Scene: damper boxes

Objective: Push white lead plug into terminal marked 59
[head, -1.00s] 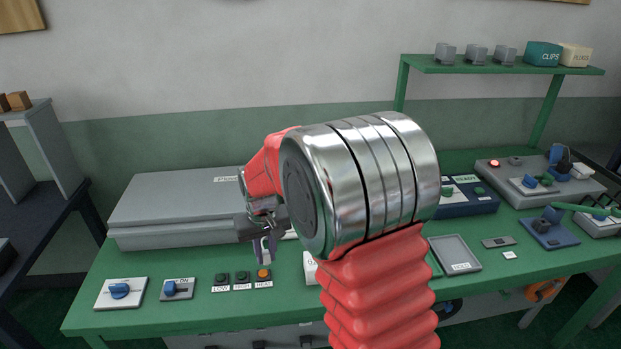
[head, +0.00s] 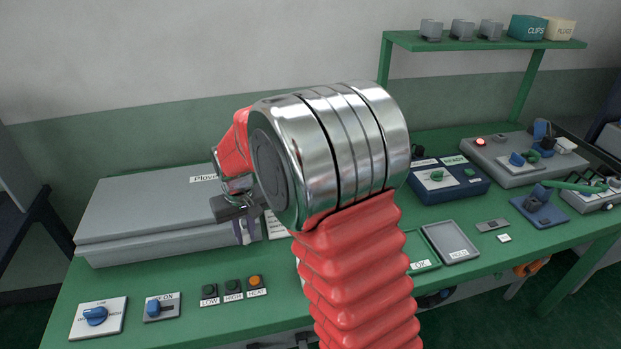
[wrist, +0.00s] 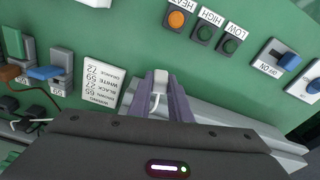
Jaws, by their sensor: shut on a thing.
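My gripper (wrist: 167,98) is shut on a small white piece with a short white lead (wrist: 155,101), which I take to be the white lead plug (wrist: 161,77). In the head view my gripper (head: 244,231) hangs just in front of the large grey box (head: 150,243), above the green bench; the plug is too small to make out there. A wiring card (wrist: 101,79) left of the jaws in the wrist view pairs WHITE with 59. No terminal marked 59 can be read in either view.
Buttons marked LOW, HIGH and HEAT (head: 256,283) and two blue-knobbed switch plates (head: 97,318) line the bench front. Trays (head: 450,242) and control boxes (head: 447,181) stand to the right. Switches and dark parts (wrist: 20,108) crowd the wrist view's left. Bare bench lies before the jaws.

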